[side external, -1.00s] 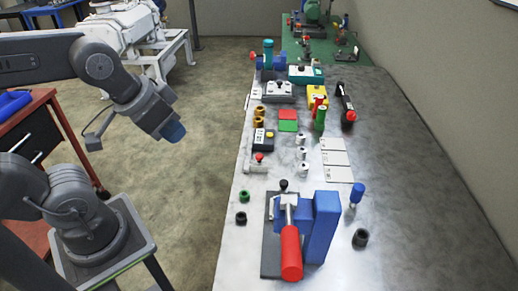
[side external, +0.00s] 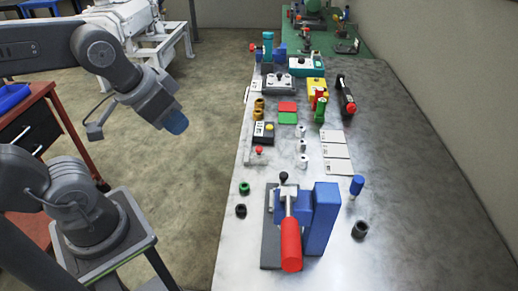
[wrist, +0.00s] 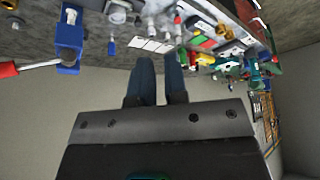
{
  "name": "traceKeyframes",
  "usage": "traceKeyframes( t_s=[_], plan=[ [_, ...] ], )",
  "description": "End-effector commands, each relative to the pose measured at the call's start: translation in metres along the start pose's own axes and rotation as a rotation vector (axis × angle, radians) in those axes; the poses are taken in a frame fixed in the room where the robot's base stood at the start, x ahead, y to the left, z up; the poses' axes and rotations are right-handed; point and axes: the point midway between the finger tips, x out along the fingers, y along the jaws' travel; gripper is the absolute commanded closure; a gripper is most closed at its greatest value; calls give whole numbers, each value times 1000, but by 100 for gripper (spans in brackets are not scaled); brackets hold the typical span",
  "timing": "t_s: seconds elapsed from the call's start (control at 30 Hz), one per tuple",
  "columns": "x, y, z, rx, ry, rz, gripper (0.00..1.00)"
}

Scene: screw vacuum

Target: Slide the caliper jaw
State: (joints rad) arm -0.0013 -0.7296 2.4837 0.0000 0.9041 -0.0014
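A small grey L-shaped piece with a red knob (side external: 257,158), which looks like the caliper, lies near the left edge of the metal workbench (side external: 400,200). Its jaw position is too small to make out. My gripper (side external: 177,124) hangs in the air left of the workbench, well apart from the caliper and touching nothing. In the wrist view my gripper (wrist: 158,62) shows two blue fingers with an empty gap between them. The bench appears upside down beyond them there, and I cannot pick out the caliper surely.
A lever press with a red handle (side external: 291,245) and a blue block (side external: 321,218) stands at the near end. The floor between arm and bench is clear.

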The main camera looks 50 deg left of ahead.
Motion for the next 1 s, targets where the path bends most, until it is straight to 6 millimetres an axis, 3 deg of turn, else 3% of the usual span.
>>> traceKeyframes(
  t_s=[0.27,0.37,0.6,0.8,1.0],
  plan=[
    [22,-6,-64,-43,-146,-11,60],
    [40,-10,-92,-64,-211,-16,52],
    [104,-23,-146,-112,-362,-28,52],
    [154,-32,-168,-143,-451,-36,52],
    [174,-35,-173,-153,-483,-38,52]
  ],
)
